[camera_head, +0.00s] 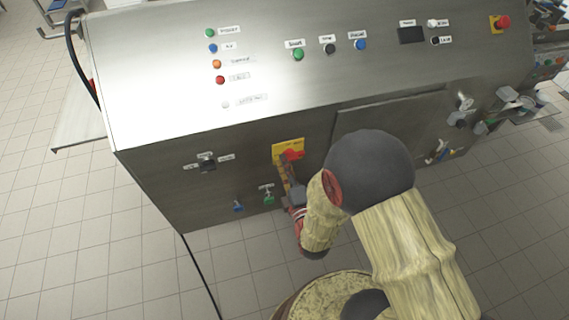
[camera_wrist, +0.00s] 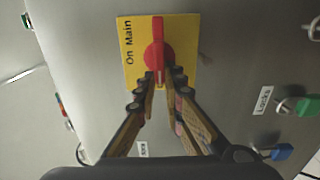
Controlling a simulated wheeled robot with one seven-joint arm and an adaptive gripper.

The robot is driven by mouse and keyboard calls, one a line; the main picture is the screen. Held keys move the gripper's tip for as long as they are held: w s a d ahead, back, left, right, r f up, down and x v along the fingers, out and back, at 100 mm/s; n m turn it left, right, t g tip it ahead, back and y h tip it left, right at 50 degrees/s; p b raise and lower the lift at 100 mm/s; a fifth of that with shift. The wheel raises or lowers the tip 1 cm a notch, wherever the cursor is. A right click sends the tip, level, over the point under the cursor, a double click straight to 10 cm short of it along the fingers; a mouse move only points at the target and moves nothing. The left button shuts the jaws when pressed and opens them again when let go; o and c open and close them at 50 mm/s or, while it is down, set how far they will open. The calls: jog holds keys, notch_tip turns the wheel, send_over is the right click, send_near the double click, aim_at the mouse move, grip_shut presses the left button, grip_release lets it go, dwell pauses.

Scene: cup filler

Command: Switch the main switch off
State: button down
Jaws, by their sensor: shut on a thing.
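The main switch is a red rotary handle (camera_wrist: 157,45) on a yellow plate (camera_wrist: 132,68) labelled "On Main", on the front of a steel cabinet. In the head view the red handle (camera_head: 291,155) and yellow plate (camera_head: 288,145) sit left of my arm. My gripper (camera_wrist: 161,77) is shut on the lower end of the red handle, one finger on each side. In the wrist view the handle stands upright in the picture, with the label text running sideways. My gripper (camera_head: 288,170) also shows in the head view, with the wrist partly hiding it.
A black selector switch (camera_head: 207,164) is on the cabinet front at left. A green lock (camera_head: 269,199) and a blue lock (camera_head: 238,207) are below the main switch. Several coloured buttons sit on the sloped top panel, with an emergency stop (camera_head: 502,22) at far right.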

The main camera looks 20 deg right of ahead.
jog(key=shift+f, duration=0.1)
jog(key=c, duration=1.9)
grip_release()
jog(key=s, duration=0.7)
jog(key=shift+s, duration=0.25)
